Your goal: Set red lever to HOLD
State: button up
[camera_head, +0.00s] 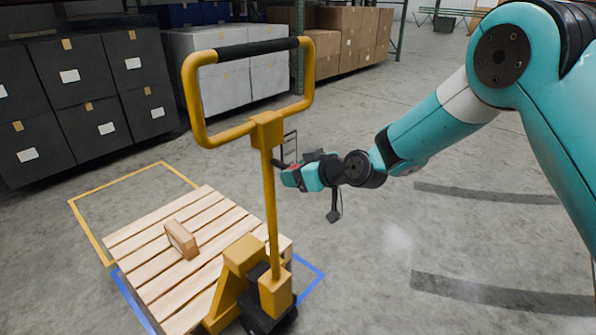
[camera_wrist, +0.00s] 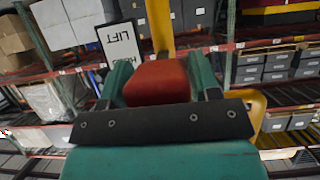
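The red lever (camera_wrist: 158,82) sits at the yellow pallet jack's handle post (camera_head: 270,200); in the head view only a small bit of red shows by my fingertips. My gripper (camera_head: 290,177) is at the right of the post, below the handle loop. In the wrist view my gripper (camera_wrist: 160,85) has a teal finger along each side of the lever, which fills the gap, so it looks shut on it. A white label plate (camera_wrist: 121,44) reads LIFT, with a partly hidden word starting HO below. The lever's pivot is hidden.
The jack stands at a wooden pallet (camera_head: 150,235) with a small brown box (camera_head: 181,239) on it. Yellow and blue floor lines surround the pallet. The floor to the right is clear.

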jog(key=shift+o, duration=1.4)
jog(key=b+v, duration=0.2)
jog(key=v, duration=1.5)
jog(key=shift+s+d+b, duration=0.15)
jog(key=shift+d+b, duration=0.05)
jog(key=shift+b, duration=0.1)
jog(key=s+d+r+m+g+h+p, duration=0.1)
jog(key=s+r+g+h+p, duration=0.1)
jog(key=s, duration=0.7)
jog(key=s+d+r+m+g+h+p, duration=0.1)
jog(key=s+d+r+g+h+p, duration=0.1)
jog(key=s, duration=0.6)
jog(key=s+d+r+m+g+h+p, duration=0.1)
jog(key=s+r+g+p, duration=0.3)
jog(key=s, duration=0.5)
notch_tip(320, 180, up, 2)
jog(key=shift+s+d+r+h, duration=0.1)
jog(key=shift+s+d+h, duration=0.2)
jog(key=shift+d+h, duration=0.25)
